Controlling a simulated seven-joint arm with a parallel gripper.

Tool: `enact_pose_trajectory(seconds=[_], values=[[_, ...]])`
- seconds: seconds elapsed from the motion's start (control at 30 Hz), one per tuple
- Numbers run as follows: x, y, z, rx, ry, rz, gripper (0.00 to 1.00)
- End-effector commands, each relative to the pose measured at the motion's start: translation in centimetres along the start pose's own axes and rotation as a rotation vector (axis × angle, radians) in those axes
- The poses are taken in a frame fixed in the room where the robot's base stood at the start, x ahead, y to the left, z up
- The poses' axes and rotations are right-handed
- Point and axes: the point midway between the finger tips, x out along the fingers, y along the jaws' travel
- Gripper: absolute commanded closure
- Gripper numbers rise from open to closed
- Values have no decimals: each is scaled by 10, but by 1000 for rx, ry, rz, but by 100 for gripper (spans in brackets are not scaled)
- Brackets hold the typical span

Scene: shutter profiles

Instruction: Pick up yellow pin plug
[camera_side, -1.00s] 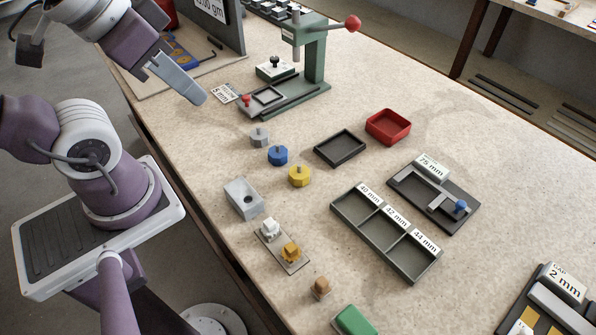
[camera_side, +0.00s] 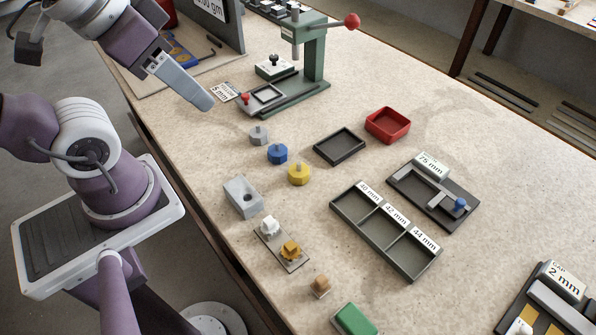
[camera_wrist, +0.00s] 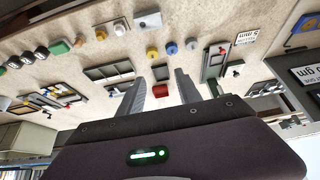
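The yellow pin plug (camera_side: 299,175) stands upright on the table, with a short pin on top. It is the nearest of a row with a blue plug (camera_side: 277,155) and a grey plug (camera_side: 258,136). In the wrist view the yellow plug (camera_wrist: 152,52) lies beyond the fingertips, beside the blue plug (camera_wrist: 171,48). My gripper (camera_side: 208,101) is above the table's left edge, well to the upper left of the plugs and apart from them. The wrist view shows its two fingers (camera_wrist: 159,76) spread, with nothing held between them.
A grey block with a hole (camera_side: 243,197) and a plate with white and amber pieces (camera_side: 268,246) stand near the yellow plug. A black tray (camera_side: 340,146), a red tray (camera_side: 388,125) and a three-compartment tray (camera_side: 386,231) lie to its right. A green press (camera_side: 314,62) stands behind.

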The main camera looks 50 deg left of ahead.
Motion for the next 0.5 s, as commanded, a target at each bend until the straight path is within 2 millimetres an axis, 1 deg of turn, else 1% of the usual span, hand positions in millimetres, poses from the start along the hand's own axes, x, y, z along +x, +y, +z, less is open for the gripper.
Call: enact_pose_trajectory(seconds=[0.03, 0.1, 0.4, 0.47, 0.5], values=[[0, 0, 0, 0, 0, 0, 47], [0, 0, 0, 0, 0, 0, 33], [1, 0, -1, 6, -3, -1, 33], [5, 0, -6, 48, -24, -5, 33], [12, 0, -13, 106, -50, -9, 33]])
